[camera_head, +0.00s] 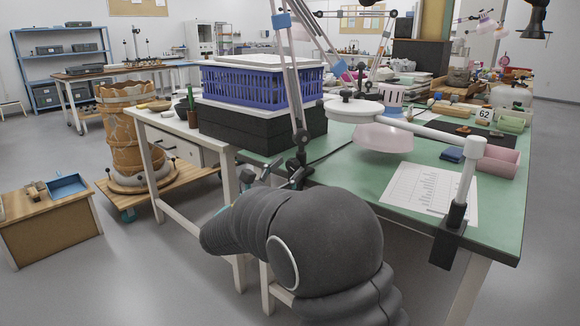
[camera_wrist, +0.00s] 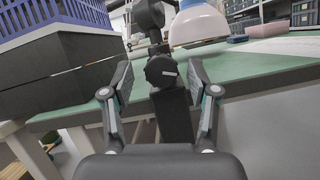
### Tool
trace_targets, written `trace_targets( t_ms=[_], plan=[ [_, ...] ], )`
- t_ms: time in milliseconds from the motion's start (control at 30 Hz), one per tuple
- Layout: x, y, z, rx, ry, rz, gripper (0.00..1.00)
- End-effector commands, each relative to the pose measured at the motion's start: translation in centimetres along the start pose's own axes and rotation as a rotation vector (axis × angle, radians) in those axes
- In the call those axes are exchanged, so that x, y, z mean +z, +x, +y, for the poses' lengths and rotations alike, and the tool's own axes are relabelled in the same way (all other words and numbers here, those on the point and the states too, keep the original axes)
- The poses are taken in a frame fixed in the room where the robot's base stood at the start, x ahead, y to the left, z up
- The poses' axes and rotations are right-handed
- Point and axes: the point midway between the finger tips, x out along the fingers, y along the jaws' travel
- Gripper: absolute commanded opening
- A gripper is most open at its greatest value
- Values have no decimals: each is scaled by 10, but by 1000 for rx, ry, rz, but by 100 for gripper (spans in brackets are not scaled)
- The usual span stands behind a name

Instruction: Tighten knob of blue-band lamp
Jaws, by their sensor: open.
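The blue-band lamp has a pale arm with a blue band (camera_head: 282,20) and rises from a dark clamp at the green table's edge. In the wrist view its dark round knob (camera_wrist: 161,71) with a white mark sits in front of the black clamp (camera_wrist: 174,115). My gripper (camera_wrist: 160,82) is open and empty, one finger to each side of the knob in the picture, with gaps on both sides. How far the fingertips reach past the knob is unclear. In the head view my gripper (camera_head: 271,177) is near the clamp, and my dark arm hides the knob.
Black boxes (camera_head: 262,128) with a blue crate (camera_head: 262,87) stand left of the clamp. A second lamp's clamp (camera_head: 455,225) holds the table's front right edge. A pale lampshade (camera_head: 384,137) hangs over the green table (camera_head: 350,175), beside a paper sheet (camera_head: 432,192).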

Motion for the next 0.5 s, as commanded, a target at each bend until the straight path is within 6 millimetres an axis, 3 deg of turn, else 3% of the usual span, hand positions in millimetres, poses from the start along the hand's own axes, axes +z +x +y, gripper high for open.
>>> trace_targets(
  t_ms=[300, 500],
  plan=[
    [0, -64, 2, 4, 0, 1, 60],
    [0, -91, 1, 2, 0, 1, 60]
  ],
)
